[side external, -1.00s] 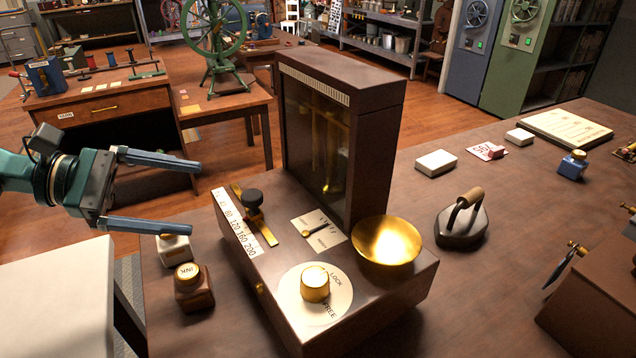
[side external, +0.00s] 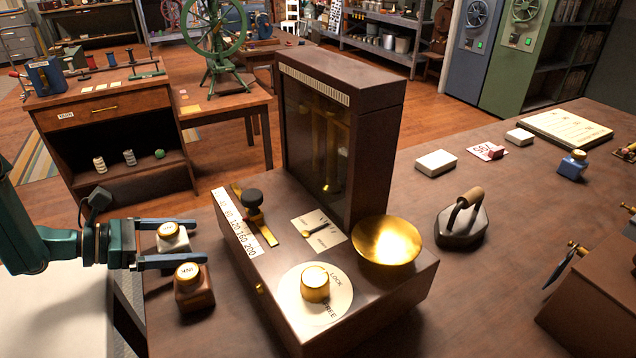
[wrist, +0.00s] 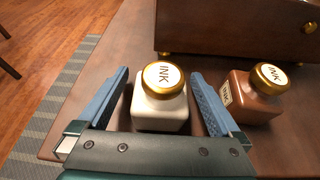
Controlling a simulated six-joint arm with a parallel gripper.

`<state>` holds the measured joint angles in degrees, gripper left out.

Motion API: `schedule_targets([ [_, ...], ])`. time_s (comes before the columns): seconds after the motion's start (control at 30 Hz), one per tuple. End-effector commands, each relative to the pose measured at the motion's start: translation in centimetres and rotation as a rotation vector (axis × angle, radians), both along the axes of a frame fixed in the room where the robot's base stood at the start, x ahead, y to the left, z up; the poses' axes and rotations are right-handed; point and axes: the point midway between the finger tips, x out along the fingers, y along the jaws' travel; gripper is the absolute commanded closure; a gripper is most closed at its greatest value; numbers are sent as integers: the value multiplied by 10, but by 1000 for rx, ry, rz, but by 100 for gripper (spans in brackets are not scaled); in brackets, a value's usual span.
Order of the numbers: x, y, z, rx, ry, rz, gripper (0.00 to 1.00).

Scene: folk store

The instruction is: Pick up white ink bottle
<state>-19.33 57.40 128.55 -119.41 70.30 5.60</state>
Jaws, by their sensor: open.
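The white ink bottle (side external: 171,240) has a gold-rimmed cap marked INK and stands upright on the brown table, left of the wooden scale. In the wrist view the white ink bottle (wrist: 160,98) sits between the two blue fingers. My gripper (side external: 197,241) is open, with one finger on each side of the bottle, low near the table. A small gap shows on each side of the bottle in the wrist view (wrist: 162,100). The brown ink bottle (side external: 192,287) stands just outside the nearer finger; it also shows in the wrist view (wrist: 254,97).
The wooden scale case (side external: 345,130) and its base with a brass pan (side external: 386,241) stand close to the right of the bottles. An iron (side external: 463,221) is farther right. The table's left edge lies close to the bottles.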

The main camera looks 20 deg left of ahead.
Motion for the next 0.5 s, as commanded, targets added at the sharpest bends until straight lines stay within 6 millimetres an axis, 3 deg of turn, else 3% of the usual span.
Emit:
schedule_targets([
  [0.37, 6, -6, -3, 0, 0, 0, 0],
  [0.4, 6, -6, -3, 0, 0, 0, 4],
  [0.5, 6, -6, -3, 0, 0, 0, 42],
])
